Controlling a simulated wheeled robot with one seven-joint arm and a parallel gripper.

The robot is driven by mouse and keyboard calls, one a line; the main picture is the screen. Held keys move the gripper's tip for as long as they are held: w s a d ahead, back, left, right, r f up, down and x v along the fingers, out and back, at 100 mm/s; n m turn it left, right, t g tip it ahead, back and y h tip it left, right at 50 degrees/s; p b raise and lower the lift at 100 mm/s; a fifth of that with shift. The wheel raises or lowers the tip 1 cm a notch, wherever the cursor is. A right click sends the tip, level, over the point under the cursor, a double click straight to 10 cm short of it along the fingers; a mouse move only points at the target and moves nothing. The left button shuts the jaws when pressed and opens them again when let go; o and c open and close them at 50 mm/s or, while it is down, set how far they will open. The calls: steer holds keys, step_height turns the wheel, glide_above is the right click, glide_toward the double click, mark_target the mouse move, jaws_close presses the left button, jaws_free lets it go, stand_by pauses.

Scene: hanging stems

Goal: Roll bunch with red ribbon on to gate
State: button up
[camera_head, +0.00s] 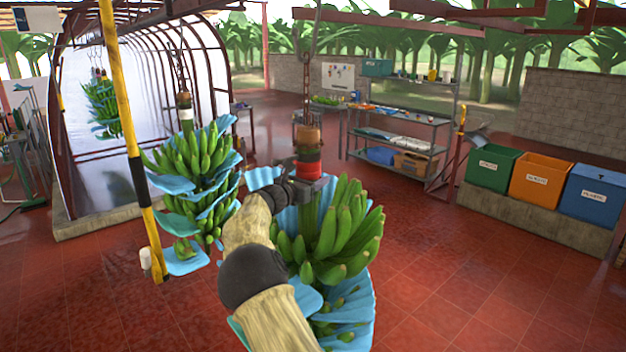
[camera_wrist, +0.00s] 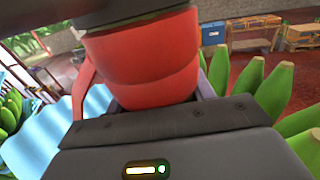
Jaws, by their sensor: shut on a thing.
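The bunch with red ribbon (camera_head: 345,232) hangs in the middle foreground of the head view, green bananas with blue sheets between the hands. Its red ribbon (camera_head: 308,170) wraps the stem just under a brown stem top. My gripper (camera_head: 304,186) is shut on the stem at the ribbon. In the wrist view the ribbon (camera_wrist: 150,65) fills the centre, directly before the jaws; the fingertips are hidden behind it. A yellow and black striped pole (camera_head: 130,130) stands at the left. I cannot tell which is the gate.
A shelf table (camera_head: 400,120) stands behind. Green, orange (camera_head: 541,180) and blue bins stand at the right. The red floor at the right front is clear.

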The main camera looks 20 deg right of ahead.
steer(key=shift+s, duration=0.1)
steer(key=o, duration=1.3)
steer(key=shift+o, duration=0.2)
steer(key=shift+w+f, duration=0.1)
steer(key=shift+w, duration=0.1)
steer(key=shift+s, duration=0.1)
steer(key=b+v, duration=0.7)
steer(key=v, duration=1)
steer(key=shift+a, duration=0.25)
